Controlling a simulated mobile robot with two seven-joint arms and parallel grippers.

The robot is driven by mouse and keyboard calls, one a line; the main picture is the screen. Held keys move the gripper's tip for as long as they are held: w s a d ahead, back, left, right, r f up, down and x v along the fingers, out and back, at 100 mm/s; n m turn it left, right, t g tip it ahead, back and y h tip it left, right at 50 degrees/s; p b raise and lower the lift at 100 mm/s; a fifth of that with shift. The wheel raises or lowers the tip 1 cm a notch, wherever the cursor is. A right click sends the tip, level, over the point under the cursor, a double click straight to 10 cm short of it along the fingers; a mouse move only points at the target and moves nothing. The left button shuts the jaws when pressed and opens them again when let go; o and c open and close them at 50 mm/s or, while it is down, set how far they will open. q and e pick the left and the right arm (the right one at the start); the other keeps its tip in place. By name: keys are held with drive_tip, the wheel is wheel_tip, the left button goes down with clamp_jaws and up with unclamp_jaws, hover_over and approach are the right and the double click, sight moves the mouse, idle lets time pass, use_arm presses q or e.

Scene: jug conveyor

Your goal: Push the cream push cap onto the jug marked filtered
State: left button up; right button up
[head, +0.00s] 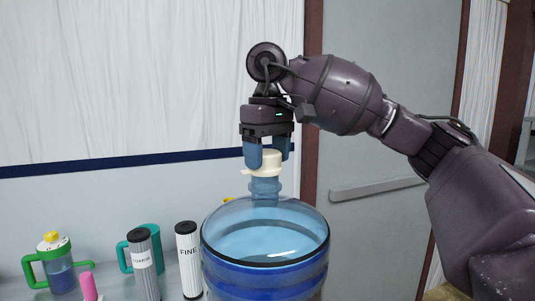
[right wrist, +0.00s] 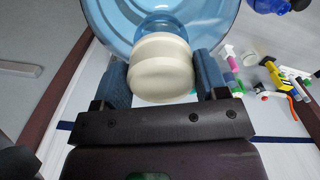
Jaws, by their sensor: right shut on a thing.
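A large clear blue jug (head: 265,240) stands upright in the lower middle of the head view, its narrow neck (head: 265,188) pointing up. No "filtered" marking shows on the part of it in view. My right gripper (head: 266,161) points down over the neck, its blue fingers shut on the cream push cap (head: 264,163). The cap is at the top of the neck; I cannot tell how far down it sits. In the right wrist view the cream cap (right wrist: 160,68) lies between the two fingers, in front of the blue jug (right wrist: 108,22). My left gripper is out of view.
Left of the jug stand a filter marked FINE (head: 188,260), another dark-topped cartridge (head: 143,264), a teal-handled pitcher (head: 153,242) and a green-handled pitcher (head: 58,268). A pink item (head: 89,287) is near them. A grey door (head: 365,225) is behind.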

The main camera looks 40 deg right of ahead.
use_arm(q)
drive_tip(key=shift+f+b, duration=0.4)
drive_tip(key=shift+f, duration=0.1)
use_arm(e)
drive_tip(key=shift+f, duration=0.8)
idle(0.4)
drive_tip(key=o, duration=1)
drive_tip(key=shift+c, duration=0.2)
drive_tip(key=shift+o, duration=0.4)
drive_tip(key=shift+r+p, duration=1.6)
drive_tip(key=shift+r, duration=0.45)
drive_tip(key=shift+r+p, duration=0.75)
drive_tip(key=shift+p, duration=0.05)
drive_tip(key=shift+r+p, duration=0.45)
drive_tip(key=shift+r, duration=0.35)
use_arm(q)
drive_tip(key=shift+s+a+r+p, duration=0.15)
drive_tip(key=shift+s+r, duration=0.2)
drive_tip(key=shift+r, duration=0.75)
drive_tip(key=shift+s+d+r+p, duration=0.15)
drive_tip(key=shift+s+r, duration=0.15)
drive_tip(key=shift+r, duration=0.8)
use_arm(e)
drive_tip(key=shift+r, duration=0.5)
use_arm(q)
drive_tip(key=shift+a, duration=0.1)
